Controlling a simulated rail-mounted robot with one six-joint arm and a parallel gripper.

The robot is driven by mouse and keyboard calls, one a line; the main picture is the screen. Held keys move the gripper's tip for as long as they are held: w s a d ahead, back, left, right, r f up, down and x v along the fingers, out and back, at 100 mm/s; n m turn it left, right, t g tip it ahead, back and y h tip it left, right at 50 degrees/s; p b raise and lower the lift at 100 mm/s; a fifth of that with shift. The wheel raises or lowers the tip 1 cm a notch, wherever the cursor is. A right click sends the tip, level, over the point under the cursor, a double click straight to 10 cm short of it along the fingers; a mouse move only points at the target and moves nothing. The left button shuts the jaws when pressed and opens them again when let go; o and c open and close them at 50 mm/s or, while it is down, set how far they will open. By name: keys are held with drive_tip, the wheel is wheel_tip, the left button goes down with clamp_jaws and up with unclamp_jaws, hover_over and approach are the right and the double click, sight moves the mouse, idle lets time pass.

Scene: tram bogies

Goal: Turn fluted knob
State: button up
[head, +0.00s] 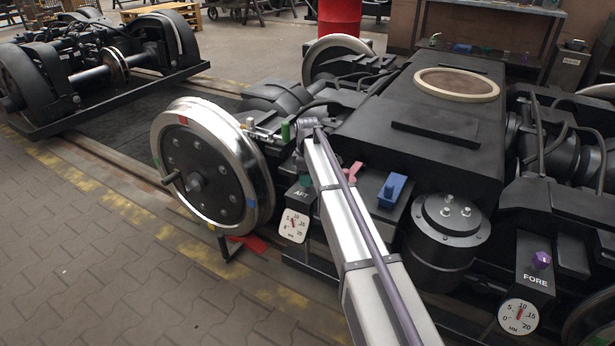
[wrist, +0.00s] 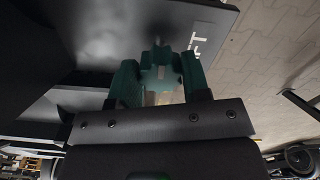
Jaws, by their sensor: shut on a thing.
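A teal fluted knob (wrist: 160,62) sits on the dark AFT box (head: 298,200). In the wrist view my gripper (wrist: 160,80) has one finger on each side of the knob and is shut on it. Part of the box's white lettering shows beside the right finger. In the head view a small teal patch (head: 305,181) shows above the AFT label, but my arm hides most of the gripper.
A purple knob (head: 541,260) stands on the FORE box at the right, with its own gauge (head: 518,317) below. A blue block (head: 392,188), a pink lever (head: 351,173) and a black cylinder (head: 446,235) are right of my arm. A large wheel (head: 213,168) stands close on the left.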

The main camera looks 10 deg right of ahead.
drive_tip(key=m, duration=0.4)
drive_tip(key=shift+m, duration=0.3)
drive_tip(key=m, duration=0.9)
drive_tip(key=shift+m, duration=2.3)
drive_tip(key=o, duration=0.9)
drive_tip(key=shift+o, duration=0.2)
